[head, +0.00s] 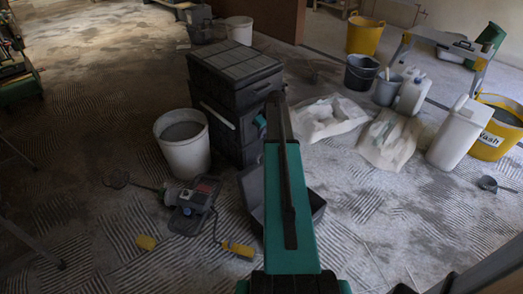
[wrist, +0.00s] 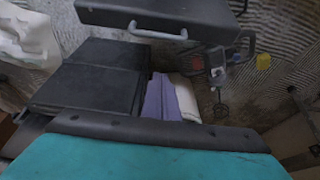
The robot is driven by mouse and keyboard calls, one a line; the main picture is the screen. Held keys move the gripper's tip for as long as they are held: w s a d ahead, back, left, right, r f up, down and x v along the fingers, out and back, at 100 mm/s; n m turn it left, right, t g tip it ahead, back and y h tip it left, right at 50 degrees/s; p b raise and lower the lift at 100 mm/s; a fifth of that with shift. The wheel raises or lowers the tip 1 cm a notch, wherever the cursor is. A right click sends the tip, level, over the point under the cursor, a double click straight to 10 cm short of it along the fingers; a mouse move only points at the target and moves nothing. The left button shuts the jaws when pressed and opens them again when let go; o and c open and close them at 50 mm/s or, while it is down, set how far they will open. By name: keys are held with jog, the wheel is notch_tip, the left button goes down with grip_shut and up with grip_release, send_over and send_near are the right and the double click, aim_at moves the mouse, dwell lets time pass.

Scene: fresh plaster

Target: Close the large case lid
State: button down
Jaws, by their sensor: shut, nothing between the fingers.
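A tall stack of black cases (head: 232,80) with a grey ribbed top stands left of my arm in the head view. A low dark case (head: 312,206) lies in front of it, partly hidden behind my arm. My gripper (head: 277,104) is a small dark shape at the arm's far end, beside the stack's right side; it is shut and empty. In the wrist view a dark case part with a grey handle (wrist: 160,33) crosses the top. Black panels (wrist: 100,75) lie beside purple cloth (wrist: 162,100). I cannot tell which part is the large lid, or its exact angle.
A white bucket (head: 183,143) and a power tool (head: 192,204) are left of the stack. Paper sacks (head: 330,117), jugs (head: 460,132) and buckets crowd the right. Yellow sponges (head: 238,249) lie on the floor. The lower left floor is mostly clear.

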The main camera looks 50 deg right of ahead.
jog(key=shift+f, duration=0.1)
send_over(262, 158)
jog(key=shift+w+f, duration=0.1)
jog(key=shift+f, duration=4.55)
jog(key=shift+a, duration=0.1)
